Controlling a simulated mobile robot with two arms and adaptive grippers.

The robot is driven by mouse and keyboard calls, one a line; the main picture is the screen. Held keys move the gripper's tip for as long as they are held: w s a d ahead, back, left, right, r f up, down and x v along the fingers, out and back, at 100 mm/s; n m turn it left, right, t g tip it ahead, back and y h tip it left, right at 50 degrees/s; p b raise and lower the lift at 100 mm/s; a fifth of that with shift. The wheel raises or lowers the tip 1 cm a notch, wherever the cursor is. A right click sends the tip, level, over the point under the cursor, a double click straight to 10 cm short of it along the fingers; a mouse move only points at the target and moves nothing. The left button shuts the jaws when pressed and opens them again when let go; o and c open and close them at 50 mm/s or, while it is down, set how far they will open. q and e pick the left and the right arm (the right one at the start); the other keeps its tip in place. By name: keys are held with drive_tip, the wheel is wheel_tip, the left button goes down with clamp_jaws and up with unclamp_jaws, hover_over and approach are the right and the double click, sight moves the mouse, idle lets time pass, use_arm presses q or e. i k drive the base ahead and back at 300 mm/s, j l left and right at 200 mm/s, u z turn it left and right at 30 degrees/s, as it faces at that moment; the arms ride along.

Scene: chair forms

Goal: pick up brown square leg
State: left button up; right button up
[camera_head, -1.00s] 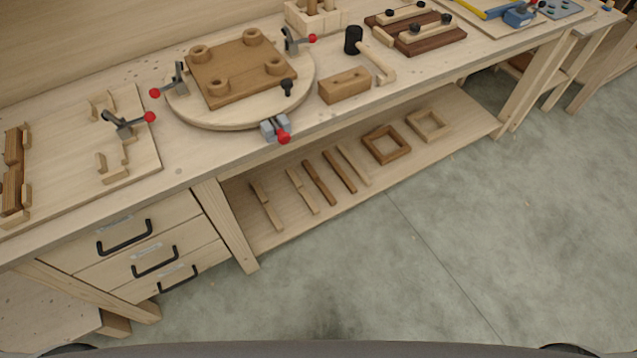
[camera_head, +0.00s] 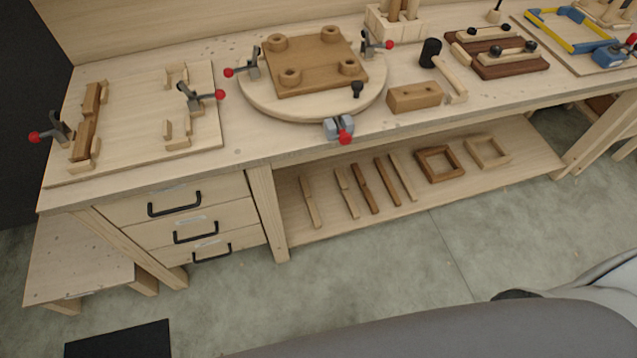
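Two brown square legs lie on the lower shelf: one brown leg (camera_head: 365,188) and, just to its right, another brown leg (camera_head: 388,181). Pale wooden pieces lie beside them, two to the left (camera_head: 309,202) (camera_head: 347,192) and one to the right (camera_head: 403,176). Another long brown piece (camera_head: 86,122) sits in the holder on the board at the left of the bench. Neither of my grippers is in view.
The bench (camera_head: 230,150) overhangs the shelf (camera_head: 330,225). A round turntable (camera_head: 262,105) holds a brown seat plate with clamps. Square frames (camera_head: 440,163) (camera_head: 487,152) lie right on the shelf. Drawers (camera_head: 180,215) stand left. The floor in front is clear, apart from a black patch (camera_head: 118,340).

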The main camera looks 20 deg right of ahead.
sight(374, 210)
drive_tip(key=l+u, duration=0.4)
drive_tip(key=l, duration=0.15)
drive_tip(key=l+u, duration=0.35)
drive_tip(key=l, duration=0.2)
drive_tip(key=k+l+u, duration=0.1)
drive_tip(key=l+u, duration=0.3)
drive_tip(key=k+l+u, duration=0.2)
drive_tip(key=l+u, duration=0.2)
drive_tip(key=l, duration=0.2)
